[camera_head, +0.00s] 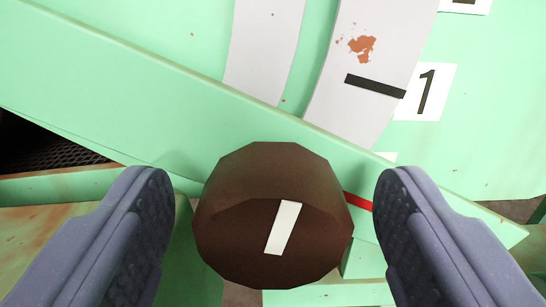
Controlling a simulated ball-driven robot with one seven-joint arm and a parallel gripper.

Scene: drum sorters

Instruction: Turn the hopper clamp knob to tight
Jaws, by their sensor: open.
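The clamp knob (235,230) is a dark brown, many-sided knob at the lower middle of the view. A white pointer mark (283,228) on its face runs slightly tilted, its upper end leaning right. My gripper (272,210) is open, with one grey finger to the left of the knob and one to the right. Gaps show between both fingers and the knob, so neither appears to touch it. A red mark (357,201) lies on the green surface just right of the knob. No word for tight is visible.
A pale green slanted bar (150,85) crosses behind the knob. Beyond it are white curved strips (265,45), a black mark (375,86) and a "1" label (425,92). A dark mesh opening (40,148) is at left.

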